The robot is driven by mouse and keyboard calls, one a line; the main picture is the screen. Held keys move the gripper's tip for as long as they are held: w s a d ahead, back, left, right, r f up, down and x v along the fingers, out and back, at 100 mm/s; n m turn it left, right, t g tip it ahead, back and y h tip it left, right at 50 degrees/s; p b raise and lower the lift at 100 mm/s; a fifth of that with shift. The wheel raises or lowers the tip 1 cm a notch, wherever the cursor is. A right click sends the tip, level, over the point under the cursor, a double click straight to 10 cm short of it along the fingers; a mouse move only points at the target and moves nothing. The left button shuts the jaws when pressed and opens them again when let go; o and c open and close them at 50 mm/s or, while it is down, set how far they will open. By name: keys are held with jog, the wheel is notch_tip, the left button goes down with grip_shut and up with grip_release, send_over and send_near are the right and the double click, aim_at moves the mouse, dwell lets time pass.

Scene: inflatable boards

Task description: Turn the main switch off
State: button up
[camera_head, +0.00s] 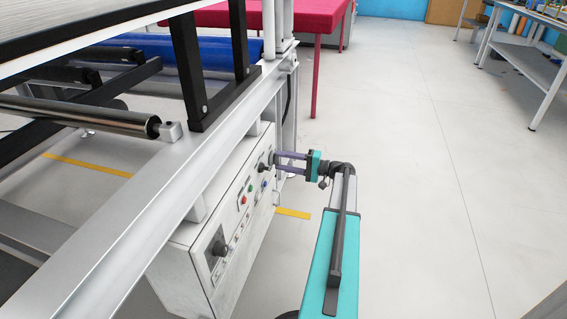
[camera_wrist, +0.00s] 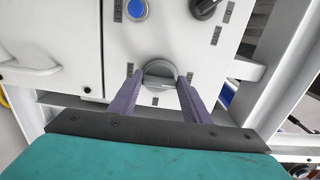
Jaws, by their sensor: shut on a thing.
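The control panel (camera_head: 233,215) is on the front of a light grey cabinet under the machine frame. I cannot tell from the labels whether this knob is the main switch.
A black knob (camera_wrist: 205,8) and a blue button (camera_wrist: 137,10) are close to my fingers. The machine's metal beam (camera_head: 150,205) runs above the panel. A red table (camera_head: 290,15) stands behind. The floor (camera_head: 420,150) to the right is clear.

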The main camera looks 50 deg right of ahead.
jog(key=o, duration=1)
jog(key=shift+o, duration=0.2)
jog(key=shift+s+d, duration=0.1)
jog(key=shift+s, duration=0.05)
jog(key=p+v, duration=0.3)
jog(key=v, duration=1)
jog(key=shift+s+p, duration=0.2)
jog(key=shift+p, duration=0.2)
jog(key=shift+d, duration=0.15)
